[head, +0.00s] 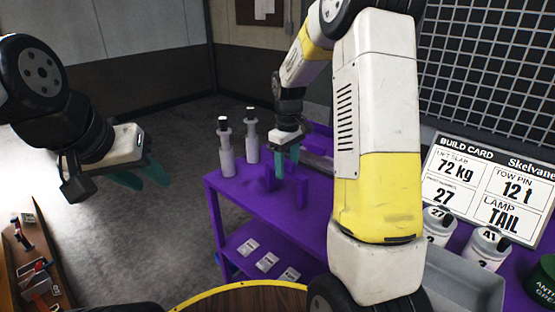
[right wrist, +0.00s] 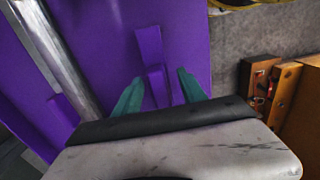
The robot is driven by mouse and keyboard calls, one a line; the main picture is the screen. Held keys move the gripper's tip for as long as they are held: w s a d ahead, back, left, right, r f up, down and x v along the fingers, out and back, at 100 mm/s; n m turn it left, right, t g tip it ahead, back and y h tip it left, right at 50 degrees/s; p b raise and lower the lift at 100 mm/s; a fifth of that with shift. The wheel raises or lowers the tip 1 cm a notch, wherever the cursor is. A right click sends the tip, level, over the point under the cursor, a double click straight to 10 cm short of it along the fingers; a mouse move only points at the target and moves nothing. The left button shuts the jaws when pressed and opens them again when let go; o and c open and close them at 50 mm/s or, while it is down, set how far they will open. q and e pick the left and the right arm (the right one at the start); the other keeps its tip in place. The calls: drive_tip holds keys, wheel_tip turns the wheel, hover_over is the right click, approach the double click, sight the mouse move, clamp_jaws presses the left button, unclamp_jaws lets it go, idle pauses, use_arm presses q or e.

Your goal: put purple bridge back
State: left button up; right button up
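The purple bridge (right wrist: 150,46) shows in the right wrist view as a raised purple piece with a narrower block running toward me, on a surface of the same purple. In the head view it seems to be the small upright purple shape (head: 268,180) on the purple bench (head: 228,187), though matching colour blurs its outline. My right gripper (head: 287,163) points down over the bench at this piece. In the right wrist view its teal fingers (right wrist: 160,78) are apart, on either side of the narrower block, with visible gaps. My left gripper (head: 142,176) is open and empty, away from the bench.
Two grey bottles with dark caps (head: 225,150) (head: 252,137) stand on the bench left of my right gripper. Cards (head: 267,261) lie on the lower shelf. White canisters (head: 487,248) and a build card (head: 490,190) stand at the right. A wooden surface with small items (head: 38,270) is lower left.

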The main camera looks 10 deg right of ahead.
drive_tip(key=shift+r, duration=0.1)
wheel_tip(320, 180, up, 12)
drive_tip(key=s+a+r+m+t+y, duration=0.1)
drive_tip(key=s+r+m+t, duration=0.1)
drive_tip(key=s, duration=1)
drive_tip(key=s+a+r+m+t+y, duration=0.1)
drive_tip(key=s+m+t, duration=0.3)
drive_tip(key=s, duration=0.8)
drive_tip(key=shift+s+r+m, duration=0.15)
drive_tip(key=shift+r+m, duration=0.35)
drive_tip(key=shift+r, duration=0.25)
drive_tip(key=shift+a, duration=0.1)
